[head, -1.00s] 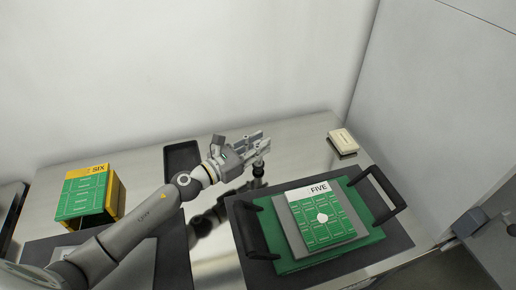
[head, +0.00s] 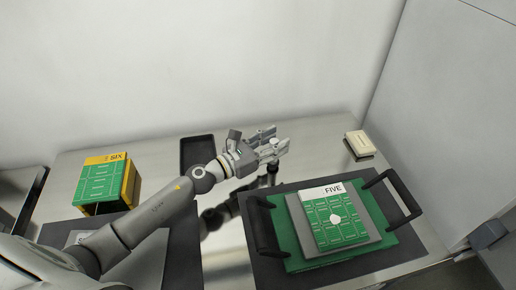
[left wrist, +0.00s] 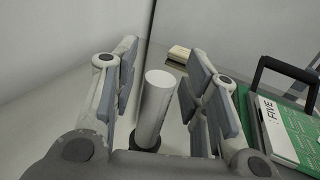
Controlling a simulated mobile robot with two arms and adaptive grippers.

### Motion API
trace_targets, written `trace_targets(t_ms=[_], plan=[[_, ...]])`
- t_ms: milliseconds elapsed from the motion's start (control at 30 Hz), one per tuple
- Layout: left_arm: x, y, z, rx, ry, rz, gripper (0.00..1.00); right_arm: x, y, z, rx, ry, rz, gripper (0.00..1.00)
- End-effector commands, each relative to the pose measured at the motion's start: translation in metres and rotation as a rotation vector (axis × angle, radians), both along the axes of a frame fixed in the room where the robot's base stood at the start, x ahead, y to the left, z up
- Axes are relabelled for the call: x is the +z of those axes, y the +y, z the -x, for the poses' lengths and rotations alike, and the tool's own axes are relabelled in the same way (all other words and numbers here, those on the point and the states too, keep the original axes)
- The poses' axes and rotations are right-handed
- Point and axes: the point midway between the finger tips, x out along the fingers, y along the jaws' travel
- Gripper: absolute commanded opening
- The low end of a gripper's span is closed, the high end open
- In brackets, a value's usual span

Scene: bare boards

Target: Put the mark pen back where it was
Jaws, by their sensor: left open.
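A white cylinder, which looks like the mark pen (left wrist: 156,105), stands between the fingers of my left gripper in the left wrist view. Its lower end sits at a dark base (left wrist: 147,142). My left gripper (head: 277,142) is open, with one finger on each side of the cylinder and visible gaps between. In the head view the gripper covers most of the cylinder. A dark upright piece (head: 272,170) shows just below the fingers. My right gripper is in neither view.
A green tray (head: 290,253) with dark handles holds a grey and green box marked FIVE (head: 338,222) at the right. A yellow and green box marked SIX (head: 100,182) stands left. A small pale box (head: 359,143) lies back right. A dark shallow tray (head: 197,150) lies behind my arm.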

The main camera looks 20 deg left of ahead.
Motion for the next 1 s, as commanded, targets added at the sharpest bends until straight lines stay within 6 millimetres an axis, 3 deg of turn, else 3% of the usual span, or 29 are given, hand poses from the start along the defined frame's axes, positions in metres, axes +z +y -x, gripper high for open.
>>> trace_targets(t_ms=[600,1000], plan=[[-0.004,0.055,0.084,0.0,0.003,0.001,0.41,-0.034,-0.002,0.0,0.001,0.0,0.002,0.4],[-0.001,0.065,0.099,-0.001,0.001,-0.001,0.41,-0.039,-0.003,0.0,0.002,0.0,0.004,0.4]])
